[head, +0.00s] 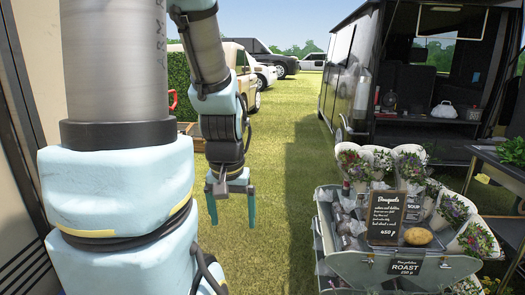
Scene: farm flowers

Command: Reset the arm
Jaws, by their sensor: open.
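My gripper (231,207) hangs in the left-middle of the head view, pointing down over open grass. Its two teal fingers are apart, and nothing shows between them. My arm comes down from the top left and fills much of the left side of the view. The gripper is left of the flower cart (345,262) and appears apart from it.
The cart carries wrapped bouquets (452,208), a chalkboard sign (386,217) and a round loaf (418,236). A black van (345,75) stands open behind it. A table (497,170) is at the right edge. Grass (285,170) between is clear; parked cars (245,75) stand farther back.

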